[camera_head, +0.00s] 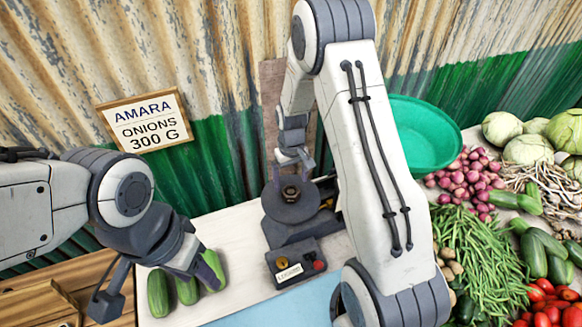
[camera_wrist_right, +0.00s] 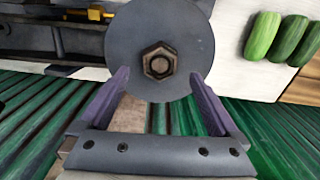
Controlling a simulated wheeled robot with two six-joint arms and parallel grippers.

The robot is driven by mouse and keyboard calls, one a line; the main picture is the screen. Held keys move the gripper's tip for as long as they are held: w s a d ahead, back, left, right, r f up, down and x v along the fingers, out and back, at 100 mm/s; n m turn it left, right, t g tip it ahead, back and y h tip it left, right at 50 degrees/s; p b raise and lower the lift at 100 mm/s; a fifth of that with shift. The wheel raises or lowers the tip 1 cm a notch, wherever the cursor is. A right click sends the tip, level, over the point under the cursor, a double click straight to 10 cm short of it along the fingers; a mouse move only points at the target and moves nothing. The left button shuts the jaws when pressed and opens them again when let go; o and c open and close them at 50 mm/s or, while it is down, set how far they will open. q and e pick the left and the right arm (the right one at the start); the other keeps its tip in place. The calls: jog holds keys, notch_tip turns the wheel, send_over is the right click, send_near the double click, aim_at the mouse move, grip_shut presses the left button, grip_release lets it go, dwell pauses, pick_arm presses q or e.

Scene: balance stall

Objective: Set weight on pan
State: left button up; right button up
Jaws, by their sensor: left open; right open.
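A brown hexagonal weight (camera_head: 291,193) with a round centre sits on the dark grey round pan (camera_head: 275,208) of the balance. In the right wrist view the weight (camera_wrist_right: 158,62) lies near the edge of the pan (camera_wrist_right: 155,22) closest to my gripper. My right gripper (camera_head: 293,170) is open just above the pan; in its wrist view its fingers (camera_wrist_right: 158,78) stand apart on both sides of the weight, with gaps. My left gripper (camera_head: 160,286) is open over the green cucumbers at the table's left, holding nothing visible.
A sign (camera_head: 146,121) reads "AMARA ONIONS 300 G". A dark box (camera_head: 295,263) with yellow and red parts stands before the balance. Cucumbers (camera_head: 187,290) lie at left. A green basin (camera_head: 425,135), onions (camera_head: 465,180) and other vegetables fill the right. My right arm hides part of the balance.

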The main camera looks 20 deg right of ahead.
aim_at(291, 191)
jog(key=s+a+r+n+b, duration=0.1)
jog(key=s+a+r, duration=0.15)
jog(key=r, duration=0.35)
jog(key=s+a+r+b, duration=0.1)
jog(key=a+r, duration=0.3)
jog(key=r, duration=0.1)
jog(key=s+a+r+n, duration=0.2)
jog(key=s+a, duration=0.1)
jog(key=s, duration=0.5)
jog(key=s+a+r+n, duration=0.1)
jog(key=s+a, duration=0.3)
jog(key=s, duration=0.4)
jog(key=s+a+r+n+y, duration=0.1)
jog(key=s+a+r+n, duration=0.1)
jog(key=s, duration=0.6)
jog(key=shift+a+r+n, duration=0.3)
jog(key=shift+a+r, duration=0.2)
jog(key=shift+a, duration=0.35)
notch_tip(291, 191, down, 4)
jog(key=b, duration=0.4)
jog(key=shift+f, duration=0.2)
